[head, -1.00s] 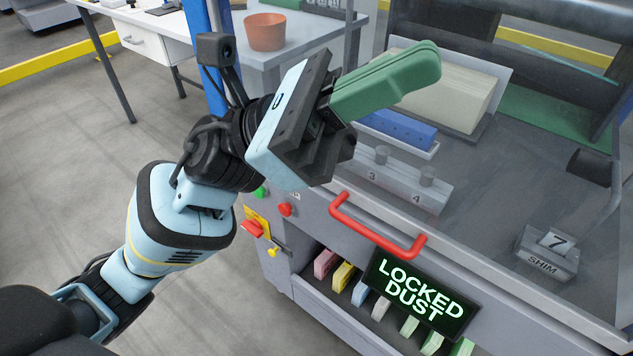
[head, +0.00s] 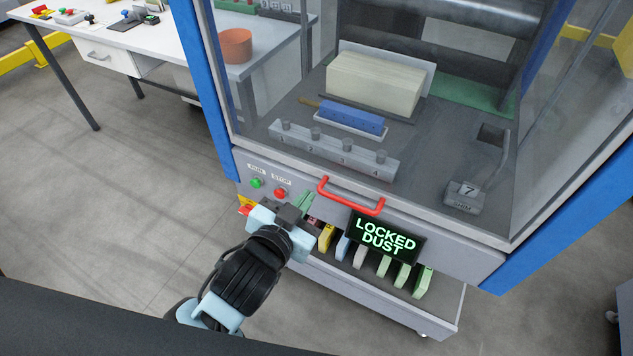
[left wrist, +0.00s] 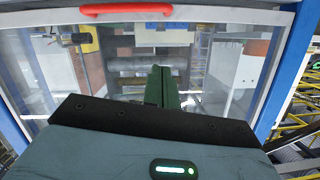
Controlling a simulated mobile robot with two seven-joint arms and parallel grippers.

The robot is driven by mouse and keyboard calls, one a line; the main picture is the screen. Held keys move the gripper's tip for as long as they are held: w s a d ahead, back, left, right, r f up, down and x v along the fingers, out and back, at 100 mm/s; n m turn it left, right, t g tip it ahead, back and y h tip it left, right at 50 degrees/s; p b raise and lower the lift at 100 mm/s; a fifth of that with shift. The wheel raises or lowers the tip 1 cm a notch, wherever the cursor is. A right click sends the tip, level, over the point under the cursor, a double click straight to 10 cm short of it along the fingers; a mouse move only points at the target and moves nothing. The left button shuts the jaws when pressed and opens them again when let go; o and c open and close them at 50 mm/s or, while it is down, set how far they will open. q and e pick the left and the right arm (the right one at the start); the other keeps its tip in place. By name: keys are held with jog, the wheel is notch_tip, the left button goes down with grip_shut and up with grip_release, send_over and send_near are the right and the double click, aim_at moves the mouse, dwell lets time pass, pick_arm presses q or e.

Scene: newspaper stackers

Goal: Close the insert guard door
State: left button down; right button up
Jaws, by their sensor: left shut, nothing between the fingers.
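The insert guard door is a clear panel with a grey frame; its bottom bar (head: 300,170) spans between the blue posts in the head view, and the door looks lowered. Its red handle (head: 350,197) sits at the lower front edge. In the left wrist view, the handle (left wrist: 126,9) is at the top, apart from the fingers. My left gripper (head: 306,198) is below and left of the handle, its green fingers shut and empty. The fingers (left wrist: 160,72) also show together in the left wrist view. My right gripper is not in view.
A display (head: 385,238) reads LOCKED DUST below the handle, above a tray of several coloured cards (head: 383,266). Green (head: 257,183) and red (head: 280,194) buttons sit left of the handle. Inside are a paper stack (head: 372,82) and a blue block (head: 352,117).

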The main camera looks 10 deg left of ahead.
pick_arm(q)
jog(key=x, duration=0.9)
jog(key=shift+w+f, duration=0.15)
jog(key=shift+w, duration=0.25)
jog(key=f, duration=0.3)
jog(key=shift+w+a+f+b, duration=0.1)
jog(key=shift+w+a+b, duration=0.1)
jog(key=shift+a+b, duration=0.15)
jog(key=shift+f, duration=0.4)
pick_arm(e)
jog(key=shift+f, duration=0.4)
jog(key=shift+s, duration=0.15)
